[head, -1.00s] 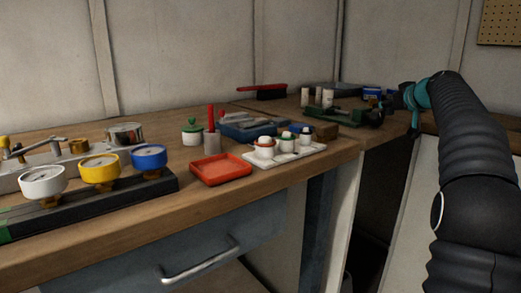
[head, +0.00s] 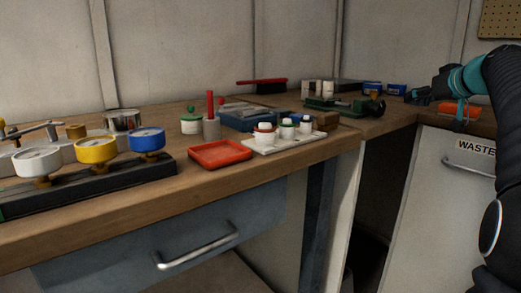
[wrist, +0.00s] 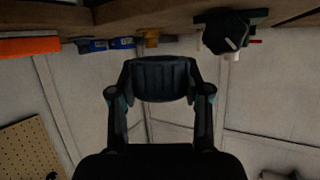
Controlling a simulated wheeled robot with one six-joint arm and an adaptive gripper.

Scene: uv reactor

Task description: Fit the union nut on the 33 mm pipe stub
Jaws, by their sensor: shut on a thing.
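My gripper (wrist: 160,92) is shut on a dark ribbed round part, which looks like the union nut (wrist: 160,78), held between its two fingers in the wrist view. In the head view my gripper (head: 418,96) is at the right, above the far bench, where the held part is too dark to make out. A green fixture (head: 335,105) with a black round end (head: 373,107) stands on the bench left of my gripper. A dark faceted body (wrist: 226,33) shows at the upper right of the wrist view. I cannot tell which thing is the 33 mm pipe stub.
An orange object (head: 459,109) lies on the bench by my arm. Blue boxes (head: 396,89) stand behind. The near bench holds a red tray (head: 220,154), a white board with small jars (head: 290,145), and gauges (head: 97,150). A waste cabinet (head: 450,190) stands below right.

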